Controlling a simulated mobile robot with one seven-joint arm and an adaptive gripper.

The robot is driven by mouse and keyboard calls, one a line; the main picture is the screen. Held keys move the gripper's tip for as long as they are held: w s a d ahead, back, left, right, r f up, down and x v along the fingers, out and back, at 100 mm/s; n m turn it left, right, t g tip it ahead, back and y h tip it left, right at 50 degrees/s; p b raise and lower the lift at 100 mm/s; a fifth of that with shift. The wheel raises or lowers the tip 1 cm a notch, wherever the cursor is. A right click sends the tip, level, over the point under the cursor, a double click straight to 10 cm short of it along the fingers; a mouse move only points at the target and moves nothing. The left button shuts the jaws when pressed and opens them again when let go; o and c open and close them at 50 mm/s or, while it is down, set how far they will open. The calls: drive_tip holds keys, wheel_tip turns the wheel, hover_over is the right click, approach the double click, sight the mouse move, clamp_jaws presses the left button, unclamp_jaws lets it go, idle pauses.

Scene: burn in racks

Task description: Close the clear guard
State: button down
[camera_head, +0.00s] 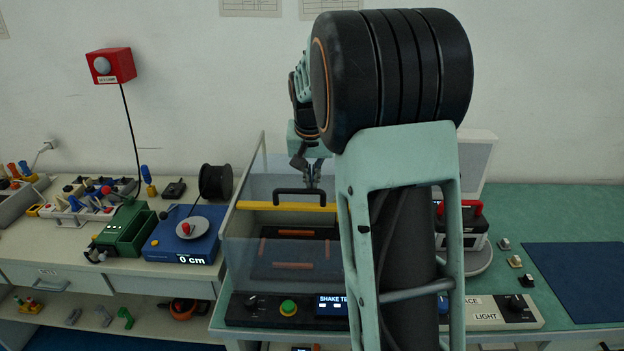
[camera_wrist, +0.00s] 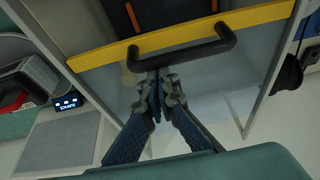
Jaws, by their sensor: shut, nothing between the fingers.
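The clear guard (camera_head: 250,185) is a transparent box with a yellow bar (camera_head: 255,206) across it. A black handle (camera_head: 290,192) is fixed to the bar. The guard stands around the dark bed (camera_head: 264,258) of the shake tester. My gripper (camera_head: 312,180) points down close to the handle, beside its right part. In the wrist view, the shut fingertips (camera_wrist: 157,84) are just below the black handle (camera_wrist: 190,53), with nothing between them. I cannot tell whether they touch it. The yellow bar (camera_wrist: 102,54) runs beyond the handle. My arm hides the guard's right side.
A control panel with a green button (camera_head: 288,308) runs along the front. A blue scale (camera_head: 184,240) and a black spool (camera_head: 216,181) stand to the left. At the right are a black-and-red device (camera_head: 463,224), small parts and a blue mat (camera_head: 575,275).

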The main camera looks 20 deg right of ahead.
drive_tip(key=s+a+b, duration=0.3)
drive_tip(key=s+a, duration=0.1)
drive_tip(key=s, duration=0.6)
drive_tip(key=shift+s+a+f+b, duration=0.15)
drive_tip(key=shift+s+a+b, duration=0.05)
drive_tip(key=shift+s+b, duration=0.1)
